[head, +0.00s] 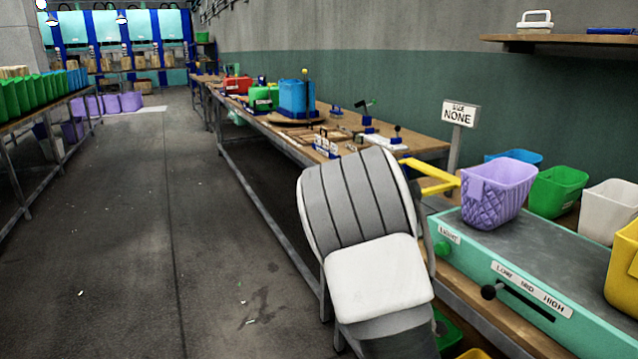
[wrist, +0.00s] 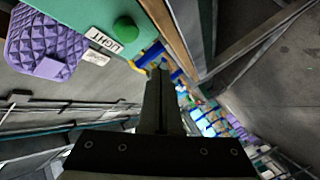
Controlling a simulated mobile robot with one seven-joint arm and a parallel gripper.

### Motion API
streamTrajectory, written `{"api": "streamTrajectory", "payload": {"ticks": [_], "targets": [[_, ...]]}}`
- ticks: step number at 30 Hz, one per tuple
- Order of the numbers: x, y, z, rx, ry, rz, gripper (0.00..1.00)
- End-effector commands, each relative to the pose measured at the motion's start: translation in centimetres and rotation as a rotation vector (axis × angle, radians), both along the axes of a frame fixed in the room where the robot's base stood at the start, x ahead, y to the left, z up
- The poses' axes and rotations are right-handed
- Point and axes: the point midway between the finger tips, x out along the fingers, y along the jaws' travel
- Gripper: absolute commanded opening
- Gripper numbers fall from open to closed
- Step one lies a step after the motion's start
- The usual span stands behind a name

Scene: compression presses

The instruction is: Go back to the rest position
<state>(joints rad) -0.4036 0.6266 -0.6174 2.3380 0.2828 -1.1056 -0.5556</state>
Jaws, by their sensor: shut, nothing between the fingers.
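My gripper (wrist: 161,72) shows in the wrist view with its fingers together and nothing between them. It is apart from the teal machine, whose green button (wrist: 125,28) and LIGHT label (wrist: 103,40) lie up and to the left of the fingertips. In the head view my grey and white arm is folded in the middle, left of the machine (head: 510,270), and my gripper cannot be made out there. A purple quilted basket (head: 496,195) sits on the machine's top; it also shows in the wrist view (wrist: 45,40).
A long workbench (head: 425,141) with bins and tools runs behind my arm. A yellow bracket (head: 430,176) sticks out near the arm. Green (head: 557,191) and white bins (head: 607,211) stand behind the machine. The floor aisle (head: 150,230) at left is clear.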

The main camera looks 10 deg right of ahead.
Motion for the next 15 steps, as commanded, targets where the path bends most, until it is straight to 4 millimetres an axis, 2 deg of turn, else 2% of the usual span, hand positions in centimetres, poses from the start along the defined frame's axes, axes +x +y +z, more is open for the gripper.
{"api": "streamTrajectory", "payload": {"ticks": [5, 11, 15], "targets": [[-0.9, 1.0, 0.6, 0.219, 0.063, -0.018, 0.0], [-3.1, 3.8, 1.9, 0.493, 0.172, -0.01, 0.0], [-5.4, 6.3, 3.4, 0.645, 0.256, 0.009, 0.0]]}}
